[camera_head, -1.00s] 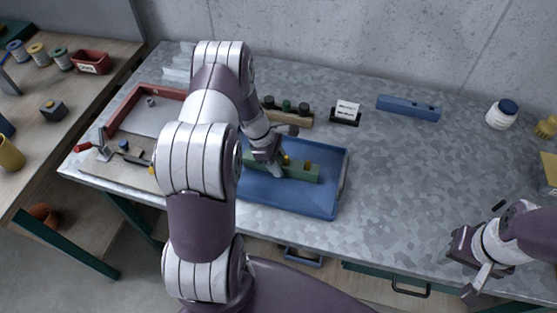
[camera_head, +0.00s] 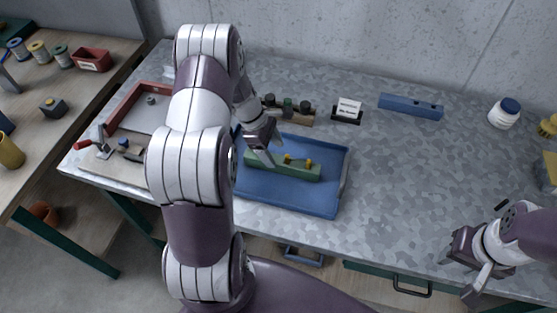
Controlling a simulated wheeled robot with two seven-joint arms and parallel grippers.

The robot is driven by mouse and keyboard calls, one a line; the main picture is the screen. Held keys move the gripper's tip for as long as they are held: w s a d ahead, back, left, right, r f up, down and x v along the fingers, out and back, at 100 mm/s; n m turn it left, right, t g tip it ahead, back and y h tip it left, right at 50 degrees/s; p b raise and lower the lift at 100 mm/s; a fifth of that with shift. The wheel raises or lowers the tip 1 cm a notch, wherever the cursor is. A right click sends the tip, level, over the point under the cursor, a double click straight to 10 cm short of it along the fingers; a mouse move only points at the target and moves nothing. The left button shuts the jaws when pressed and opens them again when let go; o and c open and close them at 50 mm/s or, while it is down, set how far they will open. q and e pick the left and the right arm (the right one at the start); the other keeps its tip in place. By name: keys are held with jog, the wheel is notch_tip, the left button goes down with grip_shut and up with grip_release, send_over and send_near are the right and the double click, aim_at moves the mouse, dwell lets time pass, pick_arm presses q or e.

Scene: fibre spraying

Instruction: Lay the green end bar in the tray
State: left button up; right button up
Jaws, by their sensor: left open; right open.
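The green end bar (camera_head: 296,172), with small yellow knobs on top, lies inside the blue tray (camera_head: 318,206). Its left end is partly hidden behind my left gripper. My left gripper (camera_head: 266,156) is open, just above and at the left end of the bar; I cannot tell whether a finger still touches it. My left arm hides the tray's left side. My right gripper (camera_head: 466,268) is open and empty at the table's front right edge, far from the tray.
A blue bar (camera_head: 410,107), a label stand (camera_head: 347,111) and a rack with dark knobs (camera_head: 290,110) stand at the back. A white jar (camera_head: 504,113) stands at the right. A red-rimmed tray (camera_head: 128,108) lies at the left. The table's middle right is clear.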

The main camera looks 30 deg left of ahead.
pick_arm(q)
jog(key=w+v, duration=0.1)
jog(key=v, duration=0.5)
jog(key=s+d+r+m+y, duration=0.4)
jog(key=s+d+m, duration=0.9)
jog(key=m, duration=0.7)
notch_tip(320, 180, up, 2)
jog(key=shift+s+d+r+m+b, duration=0.1)
jog(key=shift+s+d+m+b, duration=0.3)
jog(key=shift+s, duration=0.1)
jog(key=shift+w+a, duration=0.15)
